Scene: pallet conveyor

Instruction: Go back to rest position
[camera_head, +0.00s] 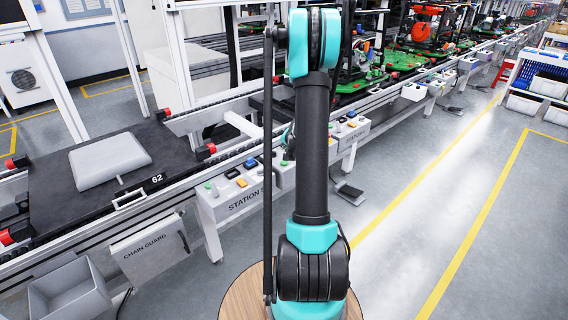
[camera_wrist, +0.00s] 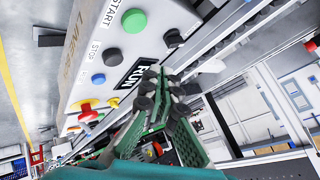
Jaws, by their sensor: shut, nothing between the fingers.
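My gripper (camera_wrist: 166,90) shows in the wrist view with its dark fingertips close together and nothing held between them. It points towards a pale control box (camera_wrist: 130,45) with a large green button (camera_wrist: 134,20), a dark button (camera_wrist: 112,55), a blue button (camera_wrist: 98,78) and a label reading RUN. I cannot tell the exact gap between fingertips and box. In the head view my teal and dark grey arm stands upright in the middle and hides most of the gripper. The station control box (camera_head: 238,193) is left of the arm.
A black pallet (camera_head: 55,200) marked 62 carries a grey block (camera_head: 110,158) on the conveyor at left. A chain guard (camera_head: 145,248) and a grey bin (camera_head: 68,290) are in front of it. A foot pedal (camera_head: 348,190) lies on the floor. The aisle at right is clear.

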